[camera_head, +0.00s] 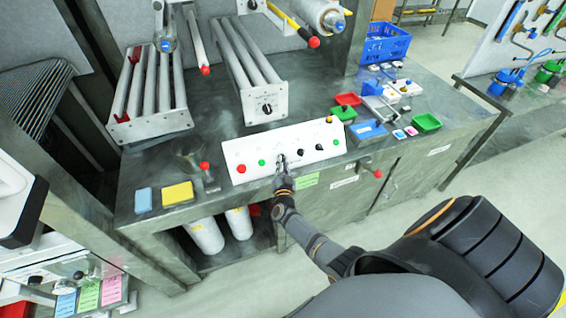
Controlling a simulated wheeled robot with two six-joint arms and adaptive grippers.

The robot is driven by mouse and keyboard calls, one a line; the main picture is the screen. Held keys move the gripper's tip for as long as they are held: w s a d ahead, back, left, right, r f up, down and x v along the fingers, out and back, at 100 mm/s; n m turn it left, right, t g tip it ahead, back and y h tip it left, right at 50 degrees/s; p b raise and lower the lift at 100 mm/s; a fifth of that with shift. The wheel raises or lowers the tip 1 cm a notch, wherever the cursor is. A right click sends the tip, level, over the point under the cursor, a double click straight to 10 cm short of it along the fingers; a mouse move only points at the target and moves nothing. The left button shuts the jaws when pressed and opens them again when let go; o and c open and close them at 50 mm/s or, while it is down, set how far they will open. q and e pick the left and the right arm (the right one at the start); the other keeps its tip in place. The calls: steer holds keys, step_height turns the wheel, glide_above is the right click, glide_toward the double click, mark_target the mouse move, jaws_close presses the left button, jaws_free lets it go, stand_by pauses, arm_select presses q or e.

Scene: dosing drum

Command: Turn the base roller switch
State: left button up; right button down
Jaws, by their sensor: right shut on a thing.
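A white control panel (240,152) lies tilted on the metal bench, with a row of small buttons and knobs. It has a red button (241,169) at its left end, a green button (262,162) beside it, and black knobs (303,153) to the right. My right gripper (281,163) reaches the middle of the panel from below and is shut on a small switch there. The fingers mostly hide this switch, so its angle and label cannot be read. I cannot tell by label which one is the base roller switch. My left gripper is not in view.
Roller racks (150,95) and (254,75) stand behind the panel. A blue sponge (144,200) and a yellow sponge (178,194) lie at the bench's left. Red and green trays (426,123) and a blue crate (384,44) are at right. A red-tipped lever (378,173) sticks out in front.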

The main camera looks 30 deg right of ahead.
steer(key=shift+r, duration=0.1)
stand_by(0.3)
steer(key=c, duration=1.4)
jaws_free()
steer(key=v, duration=1.2)
